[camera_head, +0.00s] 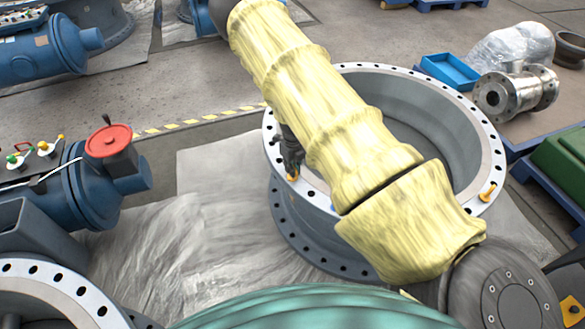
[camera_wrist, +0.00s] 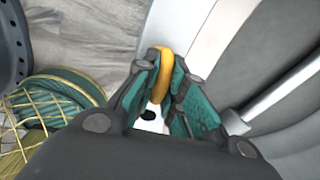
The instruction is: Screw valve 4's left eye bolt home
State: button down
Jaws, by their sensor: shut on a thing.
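A large grey ring-shaped valve body (camera_head: 285,215) with a light bolt-holed flange stands on a sheet-covered floor. A yellow-orange eye bolt (camera_head: 294,178) is at the left side of its flange. My gripper (camera_head: 291,158) is over that flange edge, partly hidden behind my yellow-sleeved arm. In the wrist view, the teal finger pads of my gripper (camera_wrist: 163,82) are shut on the ring of the eye bolt (camera_wrist: 165,72). A dark flange hole shows just below it. The bolt's shank and seat are hidden. A second yellow eye bolt (camera_head: 488,192) is at the flange's right side, apart from my gripper.
A blue actuator with a red handwheel (camera_head: 108,141) stands to the left. Another holed flange (camera_head: 62,282) is at the lower left. A blue tray (camera_head: 450,71) and a metal valve fitting (camera_head: 517,92) lie at the upper right. Sheeted floor left of the valve is clear.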

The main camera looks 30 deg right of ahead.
jog(key=c, duration=1.5)
grip_release()
notch_tip(320, 180, up, 12)
